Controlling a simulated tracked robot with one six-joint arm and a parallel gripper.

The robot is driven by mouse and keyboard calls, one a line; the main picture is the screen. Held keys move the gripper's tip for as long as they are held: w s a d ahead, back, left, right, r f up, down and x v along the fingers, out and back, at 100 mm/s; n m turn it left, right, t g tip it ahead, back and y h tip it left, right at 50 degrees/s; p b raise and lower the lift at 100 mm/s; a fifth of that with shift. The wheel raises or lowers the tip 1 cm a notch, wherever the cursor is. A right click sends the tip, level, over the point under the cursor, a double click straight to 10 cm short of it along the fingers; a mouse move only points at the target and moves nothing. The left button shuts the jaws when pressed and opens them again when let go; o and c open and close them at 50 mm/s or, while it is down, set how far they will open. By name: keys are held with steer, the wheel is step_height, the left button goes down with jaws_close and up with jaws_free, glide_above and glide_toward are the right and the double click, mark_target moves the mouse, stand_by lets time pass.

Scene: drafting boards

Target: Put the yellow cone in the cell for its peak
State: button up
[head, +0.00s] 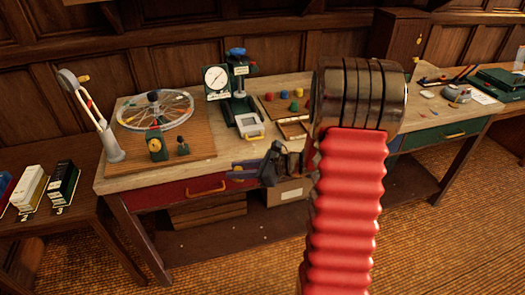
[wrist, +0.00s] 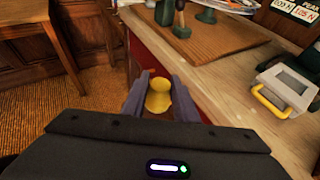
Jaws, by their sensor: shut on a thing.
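My gripper (wrist: 158,85) is shut on the yellow cone (wrist: 158,97), which sits between its two grey-purple fingers in the wrist view. In the head view my gripper (head: 238,171) is in front of the workbench's front edge, near the red drawer, and only a bit of yellow shows at its fingers. A shallow wooden tray (head: 292,128) lies on the bench to the right of the white display unit; my arm hides part of it, and its cells cannot be made out. A card (wrist: 299,12) with "PEAK" and newton values shows at the top right of the wrist view.
A white display unit (head: 250,125) and a green test stand (head: 238,85) with a dial stand behind my gripper. Red, blue and green pieces (head: 284,94) lie on a board at the back. A spoked wheel (head: 155,110) is at left. My arm blocks the bench's right part.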

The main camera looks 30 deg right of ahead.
steer(key=a+f+n+g+y, duration=0.2)
steer(key=a+f, duration=0.6)
steer(key=a, duration=0.5)
steer(key=shift+s+a+f+n+y, duration=0.15)
steer(key=shift+a+n+y, duration=0.2)
steer(key=shift+n, duration=0.15)
